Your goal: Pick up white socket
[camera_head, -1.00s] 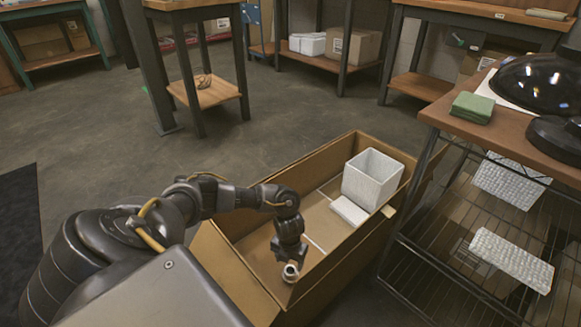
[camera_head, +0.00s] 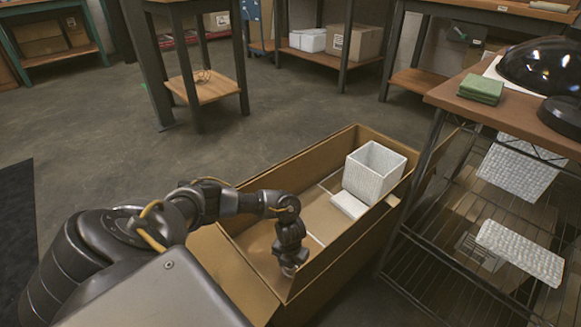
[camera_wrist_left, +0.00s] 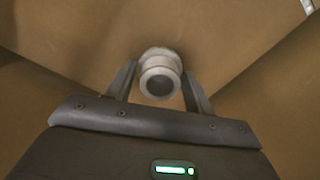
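The white socket (camera_wrist_left: 160,76) is a small round piece with a dark hole facing the camera in the left wrist view. It sits between the two fingers of my left gripper (camera_wrist_left: 160,84), with hardly any gap on either side; I see no clear grip on it. In the head view my left gripper (camera_head: 289,269) points down inside the near end of the cardboard box (camera_head: 240,269) and mostly hides the socket. My right gripper is not in view.
A white open cube (camera_head: 373,171) and a flat white piece (camera_head: 348,205) are at the box's far end. The box walls rise close around my left gripper. A wire shelf rack (camera_head: 440,250) stands right of the box, with a black lamp shade (camera_head: 540,70) on top.

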